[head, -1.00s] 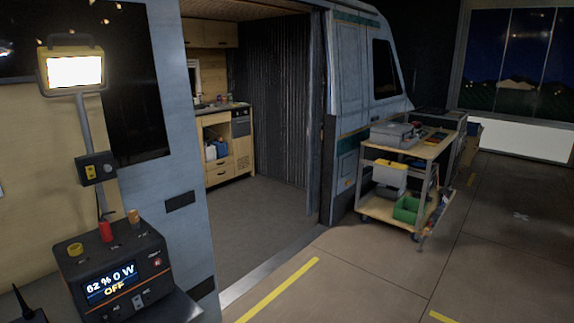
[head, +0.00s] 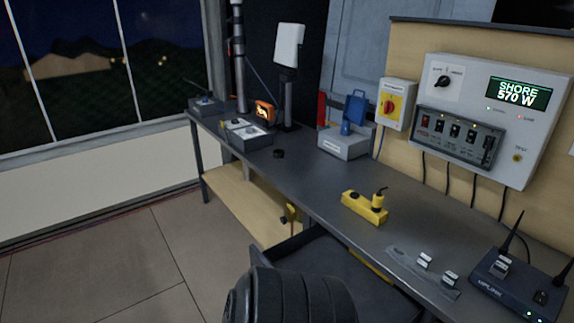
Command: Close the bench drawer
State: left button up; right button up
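The workbench (head: 310,197) has a dark grey top and runs from the back left to the front right. Below its front edge, a dark open tray shape (head: 335,259) sticks out toward me, which looks like the bench drawer pulled out. Its near part is hidden behind a black rounded, ribbed form (head: 292,297) at the bottom middle; I cannot tell whether that form is part of my arm. The drawer's handle cannot be made out. Neither of my grippers is in view.
On the bench stand a yellow socket block (head: 364,207), a grey box with a blue connector (head: 344,142), a lamp (head: 289,48) and a router (head: 515,285). A shore power panel (head: 484,117) hangs behind. A wooden shelf (head: 243,206) sits below. The floor at left (head: 100,262) is clear.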

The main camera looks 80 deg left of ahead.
aim_at(315, 249)
jog(key=u, duration=2.35)
